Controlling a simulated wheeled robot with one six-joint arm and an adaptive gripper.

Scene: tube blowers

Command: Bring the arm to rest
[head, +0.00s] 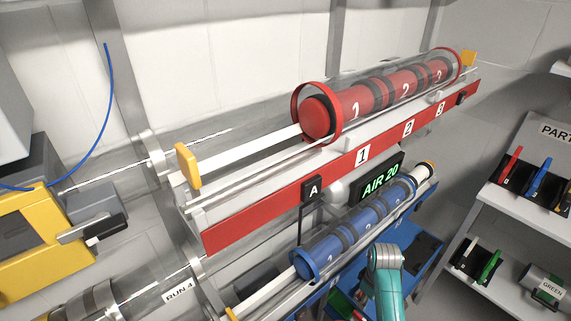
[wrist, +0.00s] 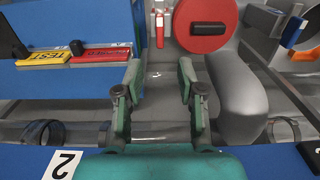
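My gripper (wrist: 160,76) shows in the wrist view with its two teal and dark fingers apart. Nothing is between them. A clear tube (wrist: 85,130) runs across behind the fingers; I cannot tell whether they touch it. In the head view my teal arm (head: 387,275) rises at the bottom, right of the lower tube with blue carriers (head: 350,235). My fingers are hidden in that view.
The upper tube with red carriers (head: 385,92) lies above a red rail (head: 260,215). A shelf (head: 525,215) stands at the right. In the wrist view, a red disc (wrist: 207,12) and a grey rounded body (wrist: 236,95) are close to the right finger. Yellow and red tags (wrist: 43,58) lie on a blue surface.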

